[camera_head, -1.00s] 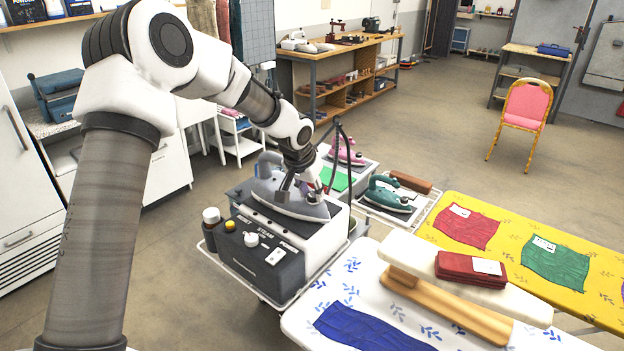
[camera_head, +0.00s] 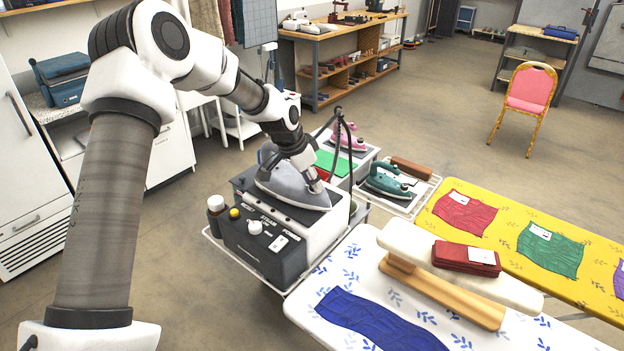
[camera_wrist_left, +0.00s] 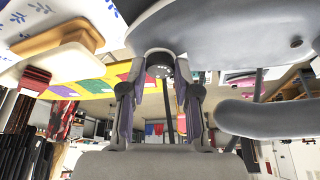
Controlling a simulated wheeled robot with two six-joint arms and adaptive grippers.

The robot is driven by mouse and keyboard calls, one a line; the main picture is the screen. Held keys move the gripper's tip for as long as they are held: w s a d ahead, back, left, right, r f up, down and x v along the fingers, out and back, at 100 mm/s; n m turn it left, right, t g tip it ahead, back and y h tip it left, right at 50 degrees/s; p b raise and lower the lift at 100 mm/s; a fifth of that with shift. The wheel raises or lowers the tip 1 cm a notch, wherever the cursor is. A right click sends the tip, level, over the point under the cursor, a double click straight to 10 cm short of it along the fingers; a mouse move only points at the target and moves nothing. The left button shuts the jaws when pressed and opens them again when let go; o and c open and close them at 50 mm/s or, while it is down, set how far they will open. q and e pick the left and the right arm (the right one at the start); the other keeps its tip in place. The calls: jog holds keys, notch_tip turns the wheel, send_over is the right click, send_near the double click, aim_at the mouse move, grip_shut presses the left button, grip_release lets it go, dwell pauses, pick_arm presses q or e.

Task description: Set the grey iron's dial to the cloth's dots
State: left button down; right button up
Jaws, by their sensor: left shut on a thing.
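The grey iron (camera_head: 280,190) rests on top of the dark and white steam station, its handle toward the back left. My left gripper (camera_head: 317,188) reaches down to the front right part of the iron. In the left wrist view its fingers (camera_wrist_left: 160,76) are closed around a small dark round dial (camera_wrist_left: 160,57) by the iron's grey body (camera_wrist_left: 225,35). The gripper hides much of the dial, and its setting cannot be read. A blue cloth (camera_head: 380,325) lies on the white ironing board; no dots can be made out on it. My right gripper is not in view.
The steam station (camera_head: 268,255) has a knob and a yellow button. A green iron (camera_head: 388,182) and a pink iron (camera_head: 347,138) stand behind. A sleeve board (camera_head: 410,242) bears a folded red cloth (camera_head: 466,257). Red and green labelled cloths lie on the yellow board (camera_head: 595,290).

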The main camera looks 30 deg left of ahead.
pick_arm(q)
jog(key=shift+f, duration=0.1)
jog(key=c, duration=0.8)
grip_release()
